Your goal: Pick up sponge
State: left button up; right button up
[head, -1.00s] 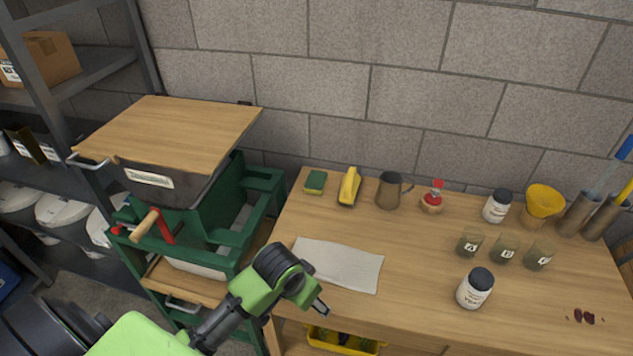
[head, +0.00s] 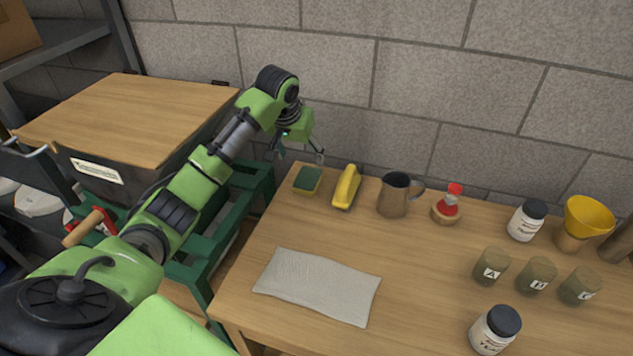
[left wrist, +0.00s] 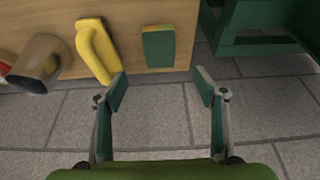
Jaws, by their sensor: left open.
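The sponge (head: 307,180), yellow with a dark green top, lies at the back left corner of the wooden table. It also shows in the left wrist view (left wrist: 158,47), ahead of the fingers and roughly between their lines. My left gripper (head: 298,156) is open and empty, above and just behind the sponge near the wall. Its two spread fingertips show in the left wrist view (left wrist: 160,88), apart from the sponge. My right gripper is in neither view.
A yellow-handled brush (head: 346,187) lies just right of the sponge, with a metal jug (head: 394,196) beyond it. A white cloth (head: 318,286) lies in front. The block wall (head: 330,85) is close behind. A green frame (head: 215,250) stands left of the table.

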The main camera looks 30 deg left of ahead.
pick_arm(q)
send_near(307, 178)
jog(key=shift+a+f+p, duration=0.1)
jog(key=shift+f+p, duration=0.25)
jog(key=shift+f, duration=0.6)
jog(key=shift+x, duration=1.15)
jog(key=shift+w+f+p, duration=0.35)
jog(key=shift+w+f, duration=0.1)
jog(key=shift+f, duration=0.2)
jog(key=x, duration=0.3)
jog(key=shift+w, duration=0.25)
jog(key=shift+f, duration=0.25)
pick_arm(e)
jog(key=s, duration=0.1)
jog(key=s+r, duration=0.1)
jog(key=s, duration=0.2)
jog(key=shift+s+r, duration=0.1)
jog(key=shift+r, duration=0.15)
pick_arm(q)
jog(key=shift+f, duration=0.3)
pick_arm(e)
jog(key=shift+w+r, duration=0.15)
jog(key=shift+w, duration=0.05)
pick_arm(q)
jog(key=c, duration=0.8)
